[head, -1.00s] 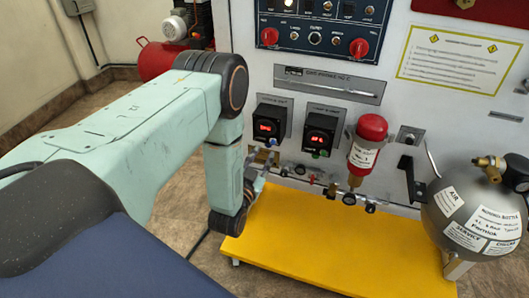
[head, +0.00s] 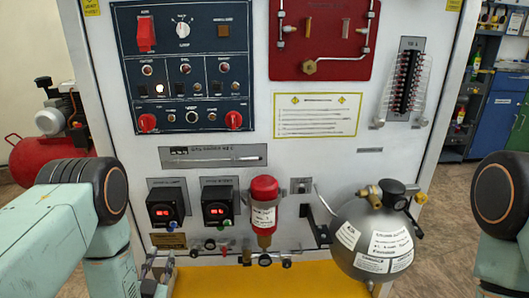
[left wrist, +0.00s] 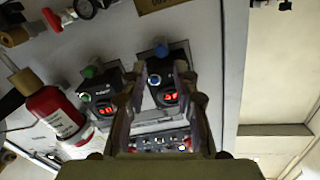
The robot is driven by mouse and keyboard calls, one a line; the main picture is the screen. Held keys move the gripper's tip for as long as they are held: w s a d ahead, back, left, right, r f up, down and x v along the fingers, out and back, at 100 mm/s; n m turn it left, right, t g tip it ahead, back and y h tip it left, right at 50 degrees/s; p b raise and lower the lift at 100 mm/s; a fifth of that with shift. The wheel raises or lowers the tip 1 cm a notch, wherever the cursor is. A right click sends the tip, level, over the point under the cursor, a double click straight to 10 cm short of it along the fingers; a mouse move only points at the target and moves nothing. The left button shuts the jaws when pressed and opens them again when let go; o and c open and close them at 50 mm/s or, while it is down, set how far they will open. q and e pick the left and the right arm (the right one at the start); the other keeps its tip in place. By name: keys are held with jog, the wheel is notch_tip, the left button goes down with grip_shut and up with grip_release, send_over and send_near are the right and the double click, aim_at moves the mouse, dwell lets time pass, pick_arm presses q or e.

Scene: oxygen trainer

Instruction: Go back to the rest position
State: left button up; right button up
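My left arm comes in at the left of the head view, bent downward. Its gripper (head: 155,272) is low, near the panel's lower left and partly cut off by the frame edge. In the left wrist view my left gripper (left wrist: 161,72) has its two fingers apart with nothing between them. The panel with its two red-lit gauges lies beyond them. My right arm shows at the right edge of the head view, and its gripper is out of frame.
The white trainer panel (head: 215,100) carries two red-lit gauges (head: 163,212), a red cylinder (head: 264,205) and a grey sphere bottle (head: 370,245). A yellow shelf (head: 300,279) lies below. A red compressor (head: 40,160) stands left. Blue cabinets (head: 500,120) stand right.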

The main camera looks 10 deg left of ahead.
pick_arm(q)
jog(key=s+d+f+n+g+h+p, duration=0.1)
jog(key=s+d+f+g, duration=0.2)
jog(key=s+f+g, duration=0.3)
jog(key=s+d+f+n+g+h, duration=0.1)
jog(key=s+d+f+g+h, duration=0.2)
jog(key=s+f, duration=0.35)
jog(key=s+d+r+g+p, duration=0.2)
jog(key=s+r+g, duration=0.1)
jog(key=s, duration=0.6)
jog(key=s+d+r+m+g+p, duration=0.1)
jog(key=s+g, duration=0.4)
jog(key=s, duration=0.5)
notch_tip(320, 180, up, 3)
jog(key=shift+d+f+p, duration=0.1)
jog(key=shift+d+p, duration=0.75)
jog(key=shift+d, duration=0.25)
jog(key=shift+s, duration=0.1)
jog(key=shift+s, duration=0.1)
